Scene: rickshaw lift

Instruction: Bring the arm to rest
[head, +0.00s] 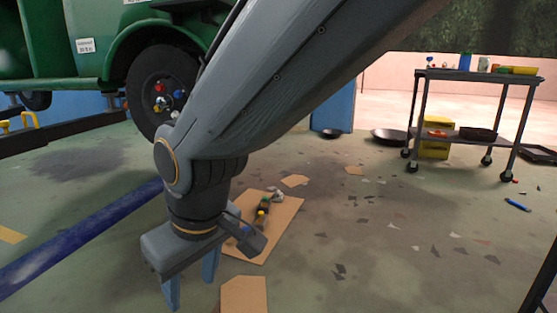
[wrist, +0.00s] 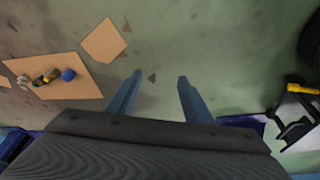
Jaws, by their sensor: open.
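My arm (head: 270,85) reaches down from the upper right across the head view, bent at its grey elbow-like joint. My gripper (head: 190,288) points down above the workshop floor, left of a cardboard sheet. In the wrist view its two blue fingers (wrist: 160,90) stand apart with only bare floor visible between them. Nothing is held. How high the fingertips are above the floor is hard to tell.
A green vehicle (head: 60,50) with a black wheel (head: 160,88) stands behind the arm. Small parts lie on the cardboard sheet (head: 284,215). A blue floor beam (head: 80,242) runs at left. A wheeled cart (head: 470,75) stands at right. Floor between is mostly clear, with scattered flakes.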

